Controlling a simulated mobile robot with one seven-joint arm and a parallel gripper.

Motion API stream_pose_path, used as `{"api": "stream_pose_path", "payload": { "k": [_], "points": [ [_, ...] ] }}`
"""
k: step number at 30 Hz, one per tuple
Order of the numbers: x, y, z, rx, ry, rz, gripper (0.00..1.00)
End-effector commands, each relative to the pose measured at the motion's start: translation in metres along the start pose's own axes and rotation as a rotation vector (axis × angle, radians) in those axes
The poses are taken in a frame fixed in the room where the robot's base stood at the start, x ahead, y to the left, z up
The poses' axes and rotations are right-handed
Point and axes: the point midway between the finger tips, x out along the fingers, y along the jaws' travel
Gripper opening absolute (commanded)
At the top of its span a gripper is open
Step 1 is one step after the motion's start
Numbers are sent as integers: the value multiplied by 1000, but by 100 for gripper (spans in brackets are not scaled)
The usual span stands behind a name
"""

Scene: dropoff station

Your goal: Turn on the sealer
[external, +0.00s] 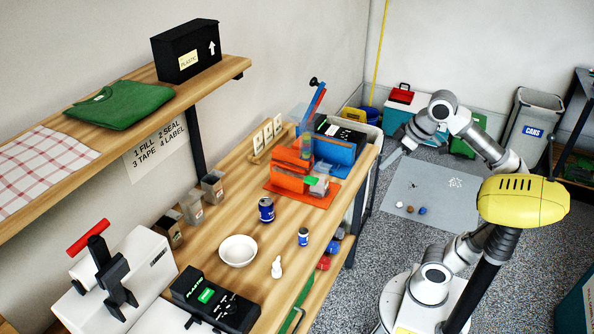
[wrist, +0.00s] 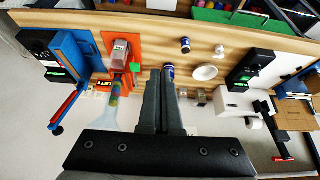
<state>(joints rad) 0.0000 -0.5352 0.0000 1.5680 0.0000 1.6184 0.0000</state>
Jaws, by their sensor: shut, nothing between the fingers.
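A blue device (external: 331,150) with a black control box (external: 340,131) and a raised blue-and-red lever (external: 316,103) stands at the table's far end; it looks like the sealer. In the wrist view the blue body (wrist: 77,57), black box (wrist: 37,47) and lever (wrist: 68,108) are at left, with a lit green patch (wrist: 60,72). I cannot make out a power switch. My gripper (external: 387,170) is shut and empty, in the air right of the table's far end, apart from the device. Its fingers (wrist: 161,78) show in the wrist view's middle.
An orange stand (external: 290,160) with a grey item is beside the blue device. A can (external: 266,210), bowl (external: 238,250) and small bottles are on the wooden table (external: 215,225). A black box with a green display (external: 215,300) and a red-handled white machine (external: 125,275) are nearer.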

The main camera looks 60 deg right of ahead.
Motion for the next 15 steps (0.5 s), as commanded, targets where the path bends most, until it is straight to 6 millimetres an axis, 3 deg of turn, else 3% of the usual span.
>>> {"api": "stream_pose_path", "payload": {
  "k": [6,15],
  "points": [
    [-45,0,-26,0,3,0,0],
    [-90,0,-50,0,1,0,0]
  ]
}}
